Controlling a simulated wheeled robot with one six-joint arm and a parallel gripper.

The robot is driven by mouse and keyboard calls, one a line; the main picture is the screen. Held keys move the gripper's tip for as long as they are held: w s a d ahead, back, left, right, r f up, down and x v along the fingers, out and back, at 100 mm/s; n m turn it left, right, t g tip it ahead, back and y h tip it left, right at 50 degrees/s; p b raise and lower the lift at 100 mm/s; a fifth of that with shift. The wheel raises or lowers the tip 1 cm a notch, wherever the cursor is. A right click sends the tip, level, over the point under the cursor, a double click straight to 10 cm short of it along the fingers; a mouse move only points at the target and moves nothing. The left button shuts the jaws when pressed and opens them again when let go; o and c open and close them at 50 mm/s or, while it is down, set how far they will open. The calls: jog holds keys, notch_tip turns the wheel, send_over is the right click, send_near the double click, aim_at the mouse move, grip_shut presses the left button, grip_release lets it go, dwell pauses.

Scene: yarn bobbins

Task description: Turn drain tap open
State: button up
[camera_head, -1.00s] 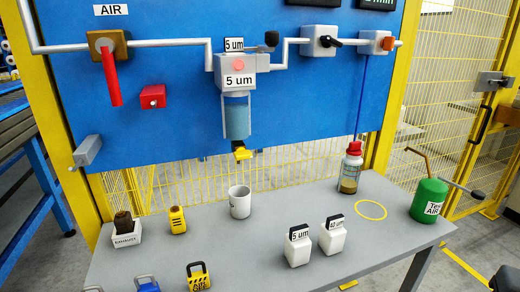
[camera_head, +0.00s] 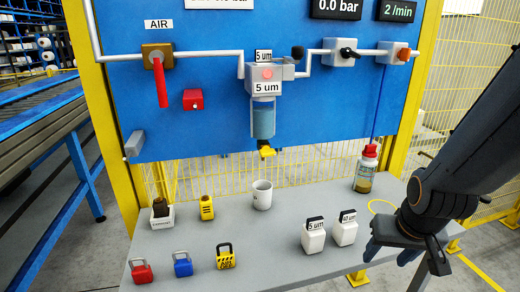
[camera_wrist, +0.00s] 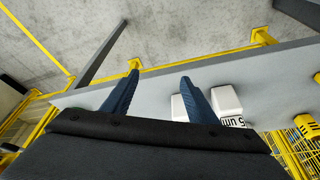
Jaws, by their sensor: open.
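The drain tap (camera_head: 267,151) is the small yellow piece under the clear bowl (camera_head: 263,120) of the 5 um filter (camera_head: 264,80) on the blue panel. A white cup (camera_head: 262,195) stands on the table below the tap. My gripper (camera_head: 388,256) is at the right front of the table, well apart from the tap, and appears empty. In the wrist view its two blue fingers (camera_wrist: 158,92) are spread, with the table edge and white containers beyond them. The tap is not seen in the wrist view.
White containers (camera_head: 313,238) labelled 5 um and 40 um stand left of my gripper. A red-capped bottle (camera_head: 366,170) stands behind. The red AIR handle (camera_head: 160,85) hangs down. The table between cup and containers is clear.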

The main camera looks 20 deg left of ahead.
jog(key=w+a+r+t+p, duration=0.1)
jog(key=w+a, duration=0.1)
jog(key=a, duration=0.1)
jog(key=w+a+r+n+t+y+p, duration=0.1)
jog(key=w+a+r+t, duration=0.1)
jog(key=w, duration=0.1)
jog(key=w+a+r+t+p, duration=0.1)
jog(key=w+a+r, duration=0.1)
jog(key=a, duration=0.1)
jog(key=shift+w+a+n+y+p, duration=0.2)
jog(key=shift+a+n+y+p, duration=0.1)
jog(key=shift+a+y+p, duration=0.1)
jog(key=n+t+y+p, duration=0.3)
jog(key=t+y, duration=0.4)
send_near(269, 154)
jog(key=w, duration=0.1)
jog(key=p+x, duration=0.2)
jog(key=x, duration=0.6)
jog(key=shift+a, duration=0.25)
jog(key=c, duration=1.1)
